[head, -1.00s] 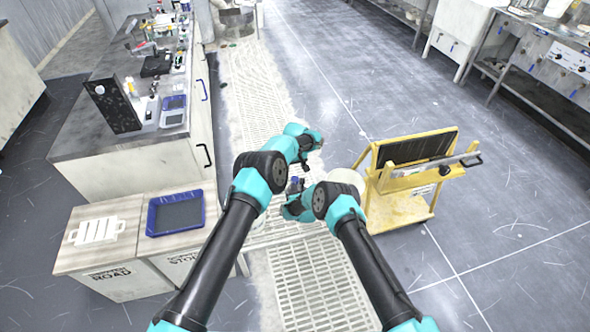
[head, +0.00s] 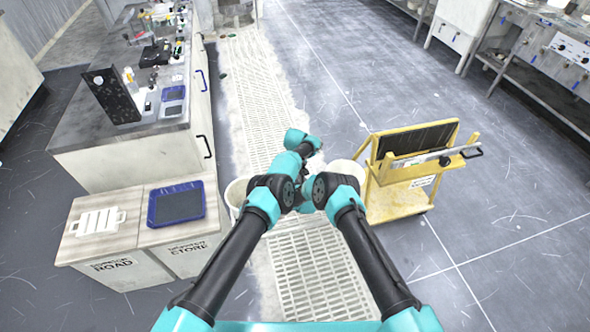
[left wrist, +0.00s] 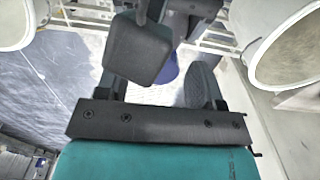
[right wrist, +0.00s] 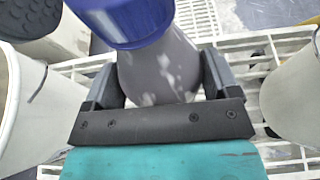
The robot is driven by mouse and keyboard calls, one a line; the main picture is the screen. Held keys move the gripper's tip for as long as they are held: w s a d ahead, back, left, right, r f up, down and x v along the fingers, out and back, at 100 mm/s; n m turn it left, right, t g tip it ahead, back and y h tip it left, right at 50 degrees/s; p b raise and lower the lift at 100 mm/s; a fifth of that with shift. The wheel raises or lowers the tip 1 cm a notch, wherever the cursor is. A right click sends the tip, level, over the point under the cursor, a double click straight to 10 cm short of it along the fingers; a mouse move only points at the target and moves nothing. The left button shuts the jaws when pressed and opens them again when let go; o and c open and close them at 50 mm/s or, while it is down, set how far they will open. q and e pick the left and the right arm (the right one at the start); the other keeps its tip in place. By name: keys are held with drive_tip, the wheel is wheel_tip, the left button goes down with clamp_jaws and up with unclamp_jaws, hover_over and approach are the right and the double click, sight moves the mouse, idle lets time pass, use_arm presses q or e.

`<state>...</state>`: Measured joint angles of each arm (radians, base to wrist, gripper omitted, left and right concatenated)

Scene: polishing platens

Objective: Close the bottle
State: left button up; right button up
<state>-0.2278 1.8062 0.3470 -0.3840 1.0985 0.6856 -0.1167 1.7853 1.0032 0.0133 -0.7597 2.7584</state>
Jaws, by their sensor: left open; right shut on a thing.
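My right gripper (right wrist: 160,85) is shut on a grey bottle (right wrist: 165,62). A blue top (right wrist: 138,22) sits at the bottle's upper end in the right wrist view; I cannot tell whether it is seated tight. My left gripper (left wrist: 160,84) is open. A bit of blue (left wrist: 168,73) shows beyond and between its fingers in the left wrist view, partly hidden by a dark block. In the head view my two wrists meet in the middle, and they hide the bottle and both fingertips.
White buckets stand on both sides of the held bottle, one at the left (right wrist: 40,110) and one at the right (right wrist: 295,95). A white slatted grating (head: 310,265) lies below. A yellow cart (head: 400,195) stands at the right, and a blue tray (head: 176,203) lies on cabinets at the left.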

use_arm(q)
drive_tip(key=shift+f, duration=0.1)
drive_tip(key=shift+c, duration=0.2)
drive_tip(key=c, duration=0.9)
drive_tip(key=shift+m, duration=1.6)
drive_tip(key=o, duration=1)
